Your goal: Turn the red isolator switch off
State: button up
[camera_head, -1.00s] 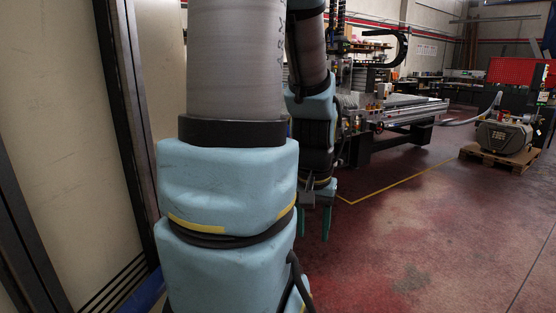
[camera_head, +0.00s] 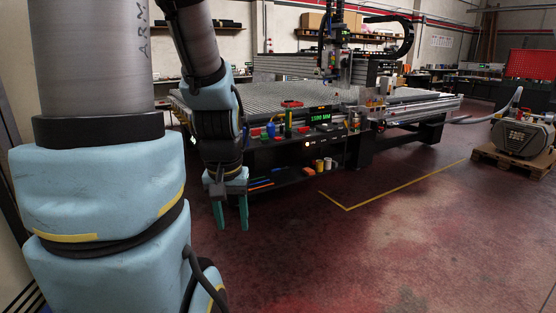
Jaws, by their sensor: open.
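My gripper (camera_head: 232,225) hangs in front of the machine's lower shelf, its two green fingers pointing down and apart, with nothing between them. The vacuum grid table (camera_head: 215,98) stands behind it, with a dark control front carrying a green lit display (camera_head: 319,118) to the right of my gripper. A small red object (camera_head: 291,103) lies on the table's front edge; I cannot tell whether it is the isolator switch. No red isolator switch can be made out for certain, and my arm hides part of the table's left side.
Bottles and small tools stand on the ledge by the display. Cups and coloured items fill the lower shelf (camera_head: 270,180). A pump (camera_head: 522,138) sits on a wooden pallet (camera_head: 510,163) at right, with a hose. The red floor in front is clear, with a yellow line (camera_head: 400,187).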

aim_at(301, 130)
jog(key=i+l, duration=0.15)
jog(key=l, duration=0.2)
jog(key=i+l+u, duration=0.1)
jog(key=l, duration=0.2)
jog(key=i+l+u, duration=0.1)
jog(key=l, duration=0.25)
jog(key=i+l, duration=0.25)
jog(key=i+l+u, duration=0.1)
jog(key=l, duration=0.35)
jog(key=i+l, duration=0.15)
jog(key=l, duration=0.2)
jog(key=i+l+u, duration=0.1)
jog(key=l, duration=0.3)
jog(key=i+l, duration=0.1)
jog(key=l, duration=0.3)
jog(key=i+l, duration=0.15)
jog(key=l, duration=0.2)
jog(key=i+l, duration=0.1)
jog(key=l, duration=0.3)
jog(key=i+l, duration=0.15)
jog(key=l, duration=0.2)
jog(key=i, duration=1)
